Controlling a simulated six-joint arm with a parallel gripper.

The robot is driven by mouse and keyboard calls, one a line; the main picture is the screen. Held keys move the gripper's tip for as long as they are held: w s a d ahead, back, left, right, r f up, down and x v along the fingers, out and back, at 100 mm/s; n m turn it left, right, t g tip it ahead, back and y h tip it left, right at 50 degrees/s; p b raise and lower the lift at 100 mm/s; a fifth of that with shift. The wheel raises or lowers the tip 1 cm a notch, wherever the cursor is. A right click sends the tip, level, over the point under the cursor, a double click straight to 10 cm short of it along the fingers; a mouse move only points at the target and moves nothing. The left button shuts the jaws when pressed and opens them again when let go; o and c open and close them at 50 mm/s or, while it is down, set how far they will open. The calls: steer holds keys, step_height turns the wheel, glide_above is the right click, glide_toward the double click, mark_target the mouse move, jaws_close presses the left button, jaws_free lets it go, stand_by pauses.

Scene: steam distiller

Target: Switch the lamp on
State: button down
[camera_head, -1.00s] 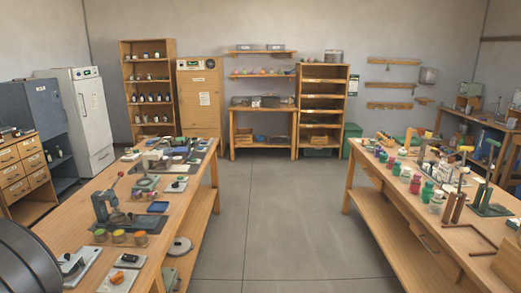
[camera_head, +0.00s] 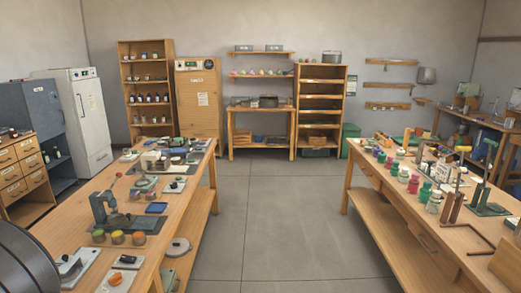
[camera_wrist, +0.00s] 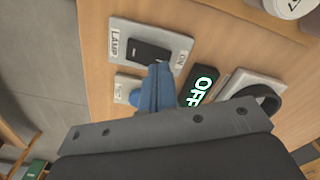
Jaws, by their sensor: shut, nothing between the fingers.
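In the wrist view, a pale plate marked LAMP at its left end and ON at its right end carries a black rocker switch (camera_wrist: 148,50). My gripper (camera_wrist: 157,70) is shut and empty. Its blue fingertips overlap the lower edge of the switch in this view, toward the ON end. I cannot tell whether they touch it. A dark display (camera_wrist: 202,87) just right of the fingers reads OFF in glowing green letters. I cannot identify the lamp itself. My gripper does not show in the head view.
In the wrist view, a blue knob (camera_wrist: 134,97) sits close beside the fingers, and a black round part (camera_wrist: 267,101) on a pale plate lies to the right. In the head view, the left bench (camera_head: 190,209) is crowded; open floor (camera_head: 265,220) separates it from the right bench (camera_head: 378,205).

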steer(key=shift+f, duration=1)
stand_by(0.5)
steer(key=shift+r, duration=3.55)
steer(key=shift+f, duration=0.1)
step_height(320, 180, down, 7)
steer(key=shift+r, duration=0.1)
steer(key=shift+r, duration=0.1)
